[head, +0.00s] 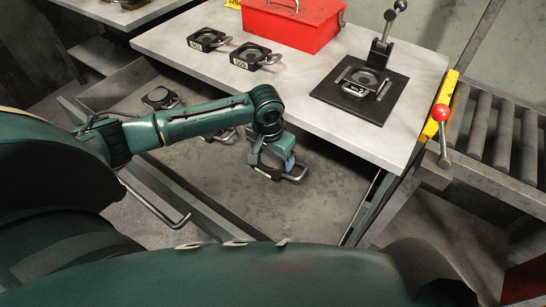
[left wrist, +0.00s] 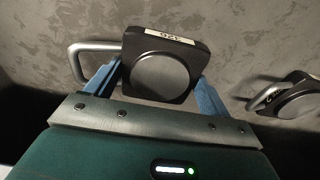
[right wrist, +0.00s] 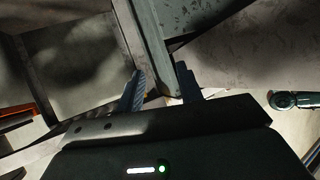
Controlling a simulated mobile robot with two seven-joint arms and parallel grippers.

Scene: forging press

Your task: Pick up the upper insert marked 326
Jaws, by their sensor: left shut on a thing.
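The insert marked 326 (left wrist: 160,72) is a dark square block with a round face, a white label and a metal loop handle. In the left wrist view its label is upside down and the block sits between my blue fingers. My left gripper (head: 277,157) is shut on it. In the head view the insert (head: 266,171) hangs in front of the table's near edge, above the grey lower surface, its handle to the right. My right gripper (right wrist: 160,92) shows only in the right wrist view, fingers apart and empty, with a metal frame bar behind them.
The grey table (head: 330,125) holds two labelled inserts (head: 207,40), a red toolbox (head: 292,22) and a black plate (head: 325,92) with an insert and lever. More inserts (head: 160,97) lie below. A red-knobbed lever (head: 440,113) and roller conveyor (head: 503,130) stand right.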

